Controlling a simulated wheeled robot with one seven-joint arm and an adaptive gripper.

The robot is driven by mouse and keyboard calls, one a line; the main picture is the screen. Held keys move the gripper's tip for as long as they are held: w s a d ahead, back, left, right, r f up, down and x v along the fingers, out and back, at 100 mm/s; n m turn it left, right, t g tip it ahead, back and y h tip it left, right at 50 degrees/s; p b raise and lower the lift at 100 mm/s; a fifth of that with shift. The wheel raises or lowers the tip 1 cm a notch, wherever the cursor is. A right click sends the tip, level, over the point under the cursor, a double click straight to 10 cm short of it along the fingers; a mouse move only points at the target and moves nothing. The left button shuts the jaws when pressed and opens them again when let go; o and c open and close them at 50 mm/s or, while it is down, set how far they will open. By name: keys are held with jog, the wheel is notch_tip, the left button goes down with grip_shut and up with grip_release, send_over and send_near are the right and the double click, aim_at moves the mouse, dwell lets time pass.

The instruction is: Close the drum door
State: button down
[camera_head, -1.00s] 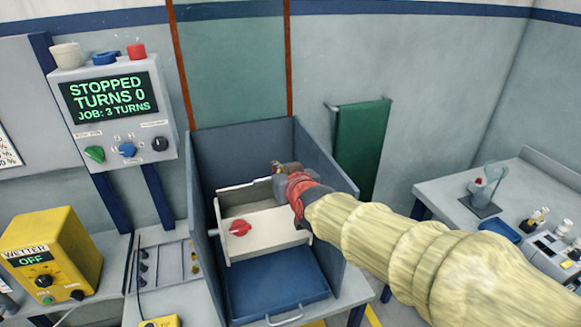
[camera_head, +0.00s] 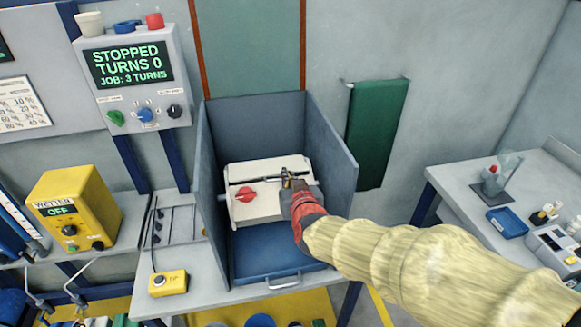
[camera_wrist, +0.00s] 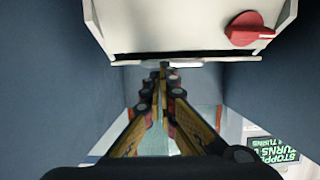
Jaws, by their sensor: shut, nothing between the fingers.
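The drum (camera_head: 265,207) is a cream box with a red knob (camera_head: 245,195) on its front face, inside a blue-grey open bay. A pale panel that looks like the drum door (camera_head: 255,168) lies across the top, with a dark line along its front edge. I cannot tell whether it is fully closed. My gripper (camera_head: 287,176) is shut and empty at the right part of that edge; contact is unclear. In the wrist view the fingers (camera_wrist: 163,72) meet just below the drum's pale edge (camera_wrist: 170,62), and the red knob (camera_wrist: 250,30) is at upper right.
The bay's side walls (camera_head: 332,150) stand close on both sides of the drum. A blue tray (camera_head: 265,255) lies below it. The control box screen (camera_head: 132,64) reads STOPPED, TURNS 0, JOB: 3 TURNS. A yellow wetter box (camera_head: 75,210) stands at left.

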jog(key=shift+s+f+b, duration=0.2)
jog(key=shift+f+b, duration=0.3)
jog(key=shift+f, duration=0.55)
jog(key=shift+s+f+b, duration=0.2)
jog(key=shift+f+b, duration=0.3)
jog(key=shift+f, duration=0.5)
jog(key=shift+f, duration=0.1)
